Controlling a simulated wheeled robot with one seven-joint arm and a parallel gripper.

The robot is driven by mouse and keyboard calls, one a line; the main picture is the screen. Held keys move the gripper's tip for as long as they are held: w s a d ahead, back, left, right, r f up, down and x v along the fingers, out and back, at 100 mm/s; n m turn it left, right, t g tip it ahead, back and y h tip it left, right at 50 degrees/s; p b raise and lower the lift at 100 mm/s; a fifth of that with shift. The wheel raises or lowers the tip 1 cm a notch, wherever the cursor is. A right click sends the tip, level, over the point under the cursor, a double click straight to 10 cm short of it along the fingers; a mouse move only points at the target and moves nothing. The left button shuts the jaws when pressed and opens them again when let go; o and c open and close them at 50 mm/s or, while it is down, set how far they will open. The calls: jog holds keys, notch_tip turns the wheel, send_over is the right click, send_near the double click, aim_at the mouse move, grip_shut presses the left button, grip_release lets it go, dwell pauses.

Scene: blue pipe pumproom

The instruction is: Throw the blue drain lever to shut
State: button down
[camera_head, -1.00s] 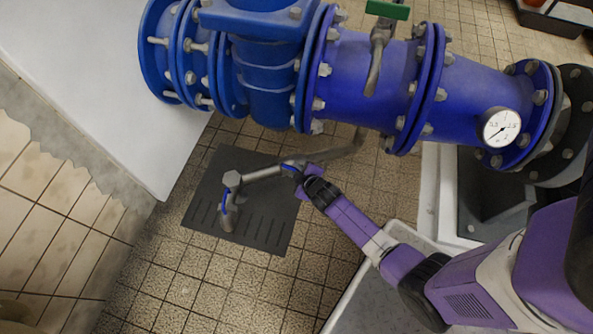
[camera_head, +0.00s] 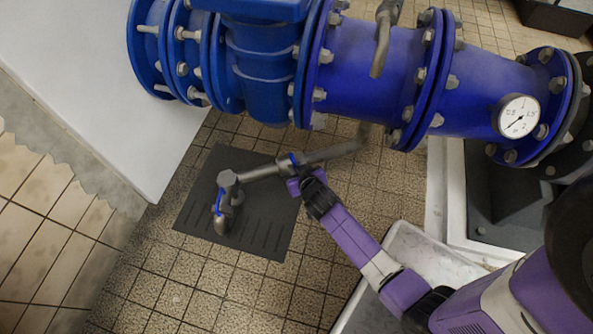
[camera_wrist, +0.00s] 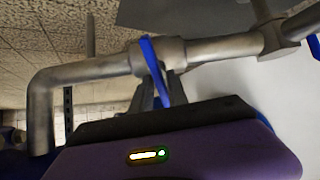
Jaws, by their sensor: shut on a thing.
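The blue drain lever (camera_head: 292,158) is a thin blue bar on a grey drain pipe (camera_head: 262,171) below the big blue pipe. In the wrist view the lever (camera_wrist: 155,70) stands nearly upright and slightly tilted, crossing the pipe (camera_wrist: 215,49) at a valve body. My gripper (camera_head: 293,174) is at the lever, on the near side of the pipe. In the wrist view its dark fingers (camera_wrist: 158,92) are closed around the lever's lower part. The fingertip contact is partly hidden by the lever and the gripper body.
A second blue handle (camera_head: 218,201) sits on the downturned tap at the pipe's left end, above a dark slotted floor plate (camera_head: 262,232). The large blue flanged pipe (camera_head: 370,75) with a gauge (camera_head: 518,116) lies behind. A pale tray (camera_head: 420,255) stands beside my arm.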

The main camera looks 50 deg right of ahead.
jog(key=shift+m, duration=0.6)
jog(key=c, duration=1.5)
grip_release()
jog(key=p+v, duration=0.3)
jog(key=v, duration=0.4)
jog(key=shift+s+a+r, duration=0.15)
jog(key=shift+s+a, duration=0.1)
